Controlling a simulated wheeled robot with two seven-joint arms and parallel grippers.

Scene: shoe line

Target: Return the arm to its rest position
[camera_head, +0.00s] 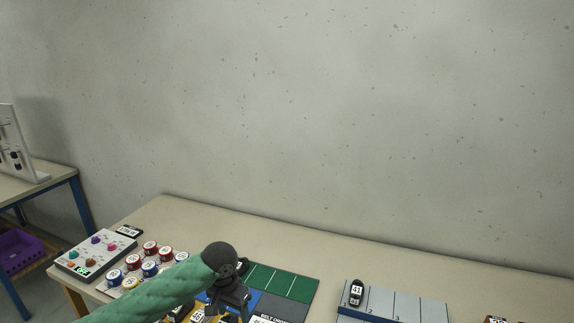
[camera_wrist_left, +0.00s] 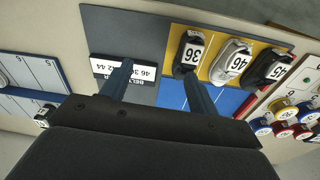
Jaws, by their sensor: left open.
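My left arm, in a green sleeve (camera_head: 150,297), reaches in from the lower left in the head view. Its dark left gripper (camera_head: 230,300) is over the coloured mat, near the table's front. In the left wrist view the two fingers of the gripper (camera_wrist_left: 156,70) stand apart with nothing between them. One fingertip is close to a black shoe labelled 36 (camera_wrist_left: 190,50); I cannot tell whether they touch. The other fingertip overlaps a white label card (camera_wrist_left: 140,71) on the grey field. My right gripper is not in view.
Shoes labelled 46 (camera_wrist_left: 232,62) and 45 (camera_wrist_left: 268,68) lie beside shoe 36 on the yellow field. A numbered rack (camera_head: 420,308) with a dark shoe labelled 41 (camera_head: 356,292) is at right. Several spools (camera_head: 150,248) and a knob panel (camera_head: 95,254) are at left.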

